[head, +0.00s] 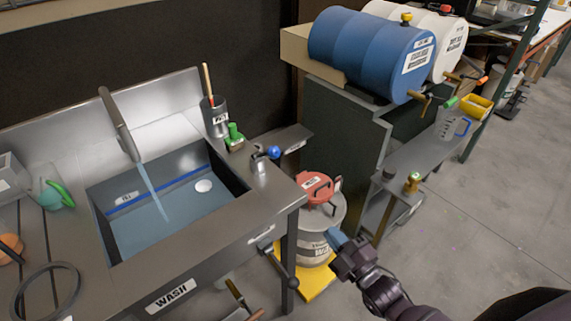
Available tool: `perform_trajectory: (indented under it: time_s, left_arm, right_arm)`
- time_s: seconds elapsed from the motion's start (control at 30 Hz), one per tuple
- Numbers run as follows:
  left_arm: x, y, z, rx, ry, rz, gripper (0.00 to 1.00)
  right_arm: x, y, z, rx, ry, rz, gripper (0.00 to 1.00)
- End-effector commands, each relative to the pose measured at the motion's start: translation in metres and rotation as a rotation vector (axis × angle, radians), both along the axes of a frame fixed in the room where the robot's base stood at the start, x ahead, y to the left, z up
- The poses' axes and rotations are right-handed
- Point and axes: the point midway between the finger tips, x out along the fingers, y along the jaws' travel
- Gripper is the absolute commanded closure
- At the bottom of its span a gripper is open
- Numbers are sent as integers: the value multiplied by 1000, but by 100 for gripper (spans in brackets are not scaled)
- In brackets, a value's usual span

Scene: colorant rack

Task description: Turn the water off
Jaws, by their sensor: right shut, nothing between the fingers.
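A grey metal faucet (118,124) arches over the wash sink (226,171) at the left. A stream of water (153,190) runs from its spout into the basin, where water stands. A small fitting with a blue knob (273,152) sits at the sink's back right corner. A lever with a dark end (283,268) hangs below the sink's right front edge. My right gripper (335,238) is shut and empty, with blue fingertips, in front of the drum and right of the sink. It is apart from the faucet and blue knob. My left gripper is not in view.
A drum with a red lid (317,187) stands on a yellow base (318,281) right of the sink. A cup with brushes (215,117) and a green item (235,137) are behind the basin. Blue (370,52) and white barrels lie on a rack. Floor at the right is clear.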

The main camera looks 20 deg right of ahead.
Motion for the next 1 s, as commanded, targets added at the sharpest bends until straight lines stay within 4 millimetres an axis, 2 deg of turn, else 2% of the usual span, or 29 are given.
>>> perform_trajectory:
  time_s: [0.03, 0.1, 0.2, 0.33, 0.77, 1.0]
  left_arm:
    - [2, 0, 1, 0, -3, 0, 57]
    - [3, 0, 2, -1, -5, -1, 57]
    - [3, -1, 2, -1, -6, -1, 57]
    - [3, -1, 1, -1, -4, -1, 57]
    - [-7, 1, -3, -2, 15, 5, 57]
    - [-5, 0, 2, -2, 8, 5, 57]
  right_arm:
    - [11, 3, 13, -81, -106, 22, 100]
    - [20, 6, 28, -182, -241, 38, 100]
    - [27, 10, 44, -287, -395, 46, 100]
    - [31, 12, 56, -362, -514, 43, 100]
    - [32, 13, 60, -387, -554, 39, 100]
    - [46, 21, 71, -386, -557, 38, 100]
